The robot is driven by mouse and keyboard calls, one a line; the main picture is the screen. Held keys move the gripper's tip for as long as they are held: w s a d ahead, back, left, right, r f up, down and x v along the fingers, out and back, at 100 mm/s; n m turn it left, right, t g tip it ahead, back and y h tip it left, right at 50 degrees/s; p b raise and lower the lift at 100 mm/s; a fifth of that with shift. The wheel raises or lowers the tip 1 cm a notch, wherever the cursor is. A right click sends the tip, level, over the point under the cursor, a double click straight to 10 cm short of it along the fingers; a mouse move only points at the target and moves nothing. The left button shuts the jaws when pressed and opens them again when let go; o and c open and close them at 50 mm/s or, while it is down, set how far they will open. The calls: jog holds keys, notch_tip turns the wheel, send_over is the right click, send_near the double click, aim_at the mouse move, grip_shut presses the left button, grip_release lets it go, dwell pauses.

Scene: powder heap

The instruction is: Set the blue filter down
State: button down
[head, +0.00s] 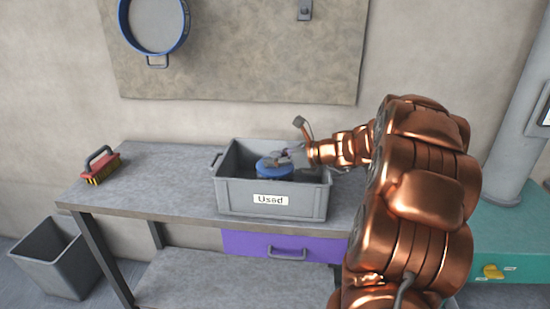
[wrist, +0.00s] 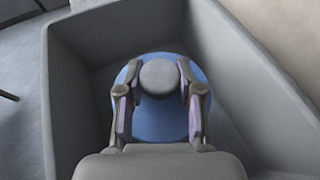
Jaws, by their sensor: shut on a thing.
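The blue filter (head: 275,170) is inside the grey bin labelled "Used" (head: 295,204). My gripper (head: 290,157) reaches into the bin from the right and is shut on the filter. In the wrist view, the two fingers (wrist: 159,98) close on either side of the grey round knob on top of the blue filter (wrist: 158,125). The walls of the bin (wrist: 75,90) surround it. The underside of the filter is hidden, so I cannot tell whether it touches the bin floor.
The bin stands on a grey workbench (head: 145,182) with a purple drawer (head: 240,243) below. A red brush (head: 101,166) lies at the bench's left end. A grey waste bin (head: 58,262) stands on the floor at left. A blue-rimmed sieve (head: 184,35) hangs on the wall board.

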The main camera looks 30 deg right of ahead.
jog(key=shift+f, duration=0.35)
jog(key=c, duration=0.7)
grip_release()
jog(key=shift+c, duration=0.2)
jog(key=shift+r, duration=0.45)
jog(key=v, duration=1.2)
jog(key=shift+r, duration=0.1)
